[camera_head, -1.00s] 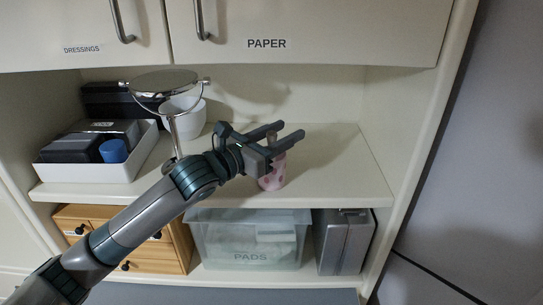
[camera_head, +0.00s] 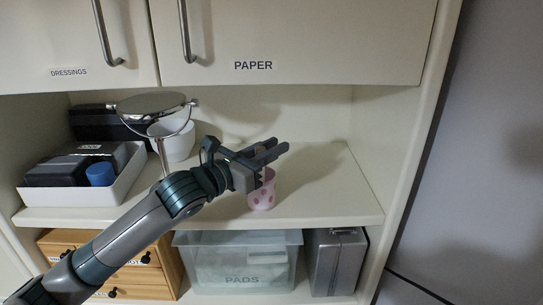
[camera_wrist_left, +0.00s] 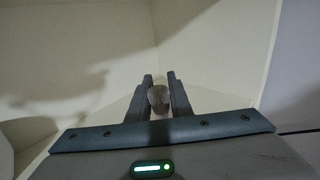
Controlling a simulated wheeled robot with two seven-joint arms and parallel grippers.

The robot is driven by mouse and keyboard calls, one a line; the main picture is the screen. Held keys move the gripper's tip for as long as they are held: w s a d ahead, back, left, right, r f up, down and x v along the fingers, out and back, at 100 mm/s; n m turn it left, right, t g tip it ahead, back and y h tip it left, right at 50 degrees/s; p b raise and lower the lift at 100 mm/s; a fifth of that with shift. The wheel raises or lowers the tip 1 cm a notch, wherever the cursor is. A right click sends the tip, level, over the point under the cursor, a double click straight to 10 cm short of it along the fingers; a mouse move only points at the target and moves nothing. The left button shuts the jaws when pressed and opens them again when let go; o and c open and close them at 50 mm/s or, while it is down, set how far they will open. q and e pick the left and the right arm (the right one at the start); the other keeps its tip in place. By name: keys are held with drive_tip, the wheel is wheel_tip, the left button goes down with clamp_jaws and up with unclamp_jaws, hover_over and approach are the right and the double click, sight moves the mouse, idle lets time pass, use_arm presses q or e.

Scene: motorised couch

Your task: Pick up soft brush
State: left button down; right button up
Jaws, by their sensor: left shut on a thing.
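The soft brush shows in the left wrist view as a rounded brownish-grey tip (camera_wrist_left: 158,98) between the two fingers. My left gripper (camera_head: 276,150) is shut on it, and its fingers also show in the left wrist view (camera_wrist_left: 160,84). The gripper is above a pink spotted cup (camera_head: 262,190) on the open shelf. In the head view the brush is mostly hidden by the gripper; I cannot tell how much of it is inside the cup. My right gripper is not in view.
A round mirror on a stand (camera_head: 152,106) and a white pot (camera_head: 178,140) stand left of the arm. A white tray (camera_head: 112,193) holds dark boxes and a blue cup. Closed cupboard doors (camera_head: 300,40) hang above. The shelf right of the cup is clear.

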use_arm(q)
wheel_tip(320, 180, up, 9)
drive_tip(key=b, duration=0.3)
drive_tip(key=shift+f, duration=0.15)
idle(0.6)
